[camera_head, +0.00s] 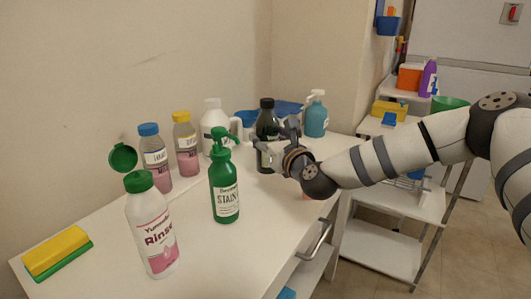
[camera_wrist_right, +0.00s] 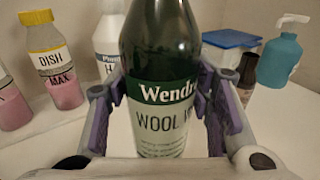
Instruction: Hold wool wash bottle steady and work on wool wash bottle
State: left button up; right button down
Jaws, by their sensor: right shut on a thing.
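The wool wash bottle (camera_head: 266,132) is dark green with a black cap and stands upright at the back of the white table. In the right wrist view its dark glass and pale label (camera_wrist_right: 163,125) fill the middle. My right gripper (camera_head: 268,148) reaches in from the right and is shut around the bottle at label height. Its purple-padded fingers flank the bottle on both sides in the wrist view (camera_wrist_right: 160,120). My left gripper does not show in either view.
A green stain spray bottle (camera_head: 224,190) and a white rinse bottle (camera_head: 152,232) with its lid open stand in front, left. A white jug (camera_head: 213,120) and a teal pump bottle (camera_head: 315,117) flank the wool wash. A yellow-green sponge (camera_head: 57,252) lies at the left edge.

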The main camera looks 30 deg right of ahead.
jog(key=shift+r, duration=0.2)
jog(key=shift+w, duration=0.1)
jog(key=shift+w+f, duration=0.15)
jog(key=shift+f, duration=0.15)
notch_tip(320, 180, down, 3)
jog(key=shift+w+d+f, duration=0.1)
jog(key=shift+f, duration=0.1)
jog(key=shift+r, duration=0.1)
